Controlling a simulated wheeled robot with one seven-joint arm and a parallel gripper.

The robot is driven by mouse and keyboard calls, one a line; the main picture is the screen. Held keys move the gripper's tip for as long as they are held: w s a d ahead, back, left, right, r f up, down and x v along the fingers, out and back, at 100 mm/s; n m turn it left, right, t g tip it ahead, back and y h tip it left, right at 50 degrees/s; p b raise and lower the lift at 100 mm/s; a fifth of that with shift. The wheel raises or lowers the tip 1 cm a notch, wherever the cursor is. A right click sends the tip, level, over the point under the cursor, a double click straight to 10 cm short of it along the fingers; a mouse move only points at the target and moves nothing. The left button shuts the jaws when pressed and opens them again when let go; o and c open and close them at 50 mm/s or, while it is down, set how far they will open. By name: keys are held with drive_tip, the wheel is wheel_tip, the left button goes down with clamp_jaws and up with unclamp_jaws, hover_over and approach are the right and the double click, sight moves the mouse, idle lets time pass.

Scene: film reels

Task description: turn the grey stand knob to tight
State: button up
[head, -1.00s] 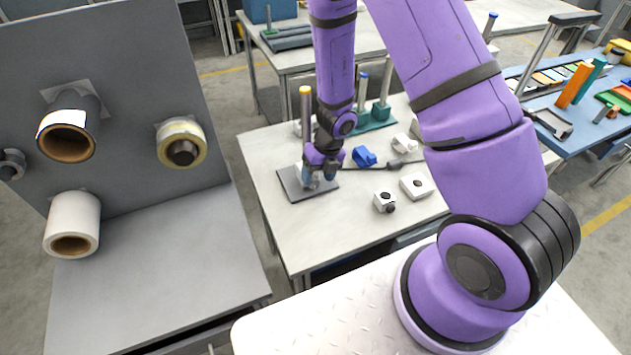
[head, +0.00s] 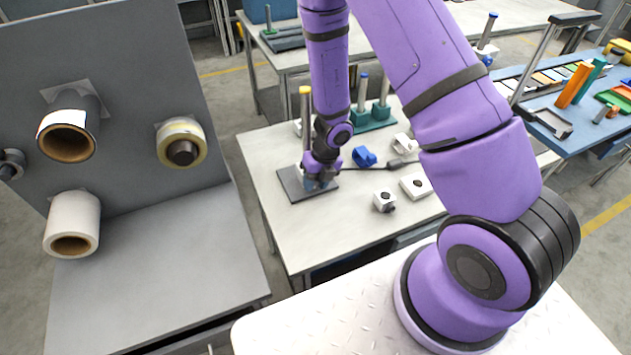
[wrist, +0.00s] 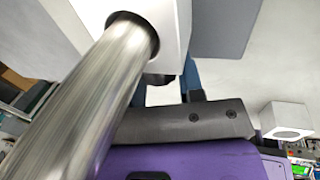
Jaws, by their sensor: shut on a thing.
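The stand has a grey base plate (head: 294,187) on the middle table and an upright metal rod (head: 305,120) with a yellow top. In the wrist view the rod (wrist: 95,95) runs large and close through a hole in a white block (wrist: 185,25). My gripper (head: 318,183) is low over the plate, beside the rod, with its blue fingers shut on the knob at the white block. The fingers and gripper body mostly hide the grey knob. Its turn position cannot be read.
A blue clamp piece (head: 363,156), white blocks (head: 416,186) and a dark cable lie right of the stand. Teal-based posts (head: 381,110) stand behind. A grey panel (head: 130,60) with several reels is at left. The table front is clear.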

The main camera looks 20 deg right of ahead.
drive_tip(key=shift+d+y, duration=0.15)
drive_tip(key=shift+y, duration=1.35)
drive_tip(key=o, duration=0.9)
drive_tip(key=v, duration=1)
drive_tip(key=shift+d+r, duration=0.2)
drive_tip(key=shift+r, duration=0.05)
